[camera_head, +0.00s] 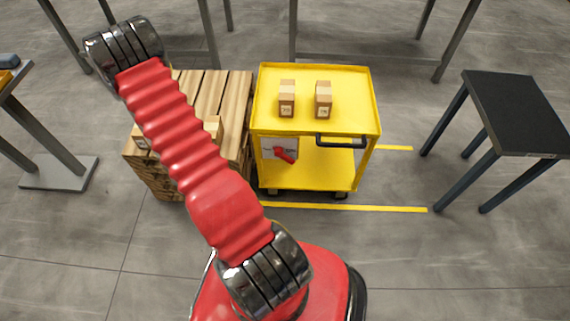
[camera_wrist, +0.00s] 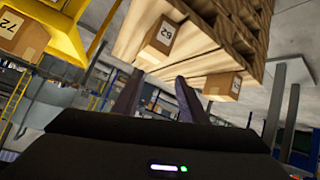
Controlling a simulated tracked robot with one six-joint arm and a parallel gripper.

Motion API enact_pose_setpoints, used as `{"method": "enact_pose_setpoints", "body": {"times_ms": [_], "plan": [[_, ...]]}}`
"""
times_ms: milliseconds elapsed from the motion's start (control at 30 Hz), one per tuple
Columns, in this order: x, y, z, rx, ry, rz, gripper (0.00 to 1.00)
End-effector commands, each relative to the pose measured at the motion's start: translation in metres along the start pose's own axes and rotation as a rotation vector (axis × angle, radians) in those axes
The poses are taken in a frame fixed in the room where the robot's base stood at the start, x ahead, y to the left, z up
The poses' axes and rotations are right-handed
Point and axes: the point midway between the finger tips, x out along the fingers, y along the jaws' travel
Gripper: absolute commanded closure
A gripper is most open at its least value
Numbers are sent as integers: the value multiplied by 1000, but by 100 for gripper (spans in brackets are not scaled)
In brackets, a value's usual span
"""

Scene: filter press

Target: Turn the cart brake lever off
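The yellow cart (camera_head: 317,95) stands in the middle of the head view. Its red brake lever (camera_head: 286,155) is on a pale plate (camera_head: 268,146) low on the cart's near left side. The lever looks tilted; its exact setting is too small to tell. In the wrist view, part of the cart (camera_wrist: 68,38) shows at the upper left, but the lever is not in that view. My gripper (camera_wrist: 157,98) has its two dark fingers apart, with nothing visible between them. It points towards the pallet, away from the lever. The gripper is not visible in the head view.
A wooden pallet stack (camera_head: 235,100) with small boxes stands close to the cart's left, partly behind my red arm. Two boxes (camera_head: 287,98) (camera_head: 323,99) are on the cart top. A black table (camera_head: 520,105) is at right. Floor in front of the cart is clear.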

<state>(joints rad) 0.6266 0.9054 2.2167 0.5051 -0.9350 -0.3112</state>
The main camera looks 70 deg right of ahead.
Motion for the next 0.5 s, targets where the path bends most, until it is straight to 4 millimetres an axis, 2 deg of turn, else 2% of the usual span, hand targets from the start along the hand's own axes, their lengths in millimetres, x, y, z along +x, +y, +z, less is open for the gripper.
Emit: {"method": "enact_pose_setpoints", "body": {"times_ms": [33,200,500], "plan": [[8,12,16,-5,-3,33,61],[23,47,59,-28,10,136,61],[30,108,138,-99,25,316,61]]}}
